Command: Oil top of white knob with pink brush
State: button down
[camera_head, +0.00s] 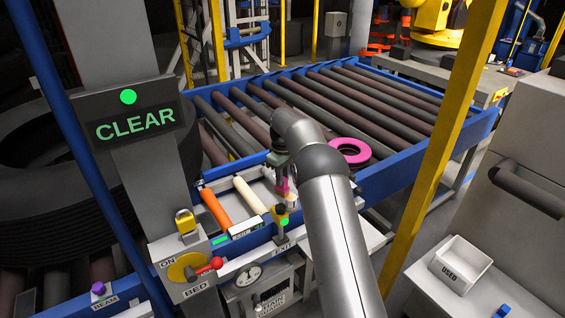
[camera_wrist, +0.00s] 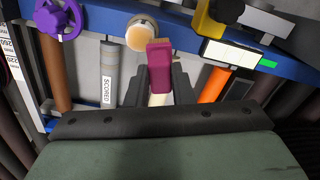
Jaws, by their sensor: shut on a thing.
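My gripper (camera_wrist: 160,88) has its two dark fingers closed around a pink brush (camera_wrist: 159,56). In the head view my gripper (camera_head: 284,184) hangs over the tool tray, and a bit of the pink brush (camera_head: 283,189) shows below it. In the wrist view a white knob (camera_wrist: 142,34) with a cream-tan round face sits at the blue rail, just above and left of the brush tip in the picture. The brush overlaps the knob's right edge in this view; I cannot tell whether they touch.
An orange handle (camera_head: 215,208) and a cream one (camera_head: 250,195) lie in the tray (camera_head: 240,182). A grey "SCORED" cylinder (camera_wrist: 108,78) and purple wheel (camera_wrist: 58,19) are left of the knob. A yellow-black fixture (camera_wrist: 216,18) is right. A pink ring (camera_head: 350,150) lies on the rollers.

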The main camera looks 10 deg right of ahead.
notch_tip(320, 180, up, 3)
jog(key=shift+f+p, duration=0.15)
jog(key=shift+p, duration=0.4)
jog(key=shift+r, duration=1.3)
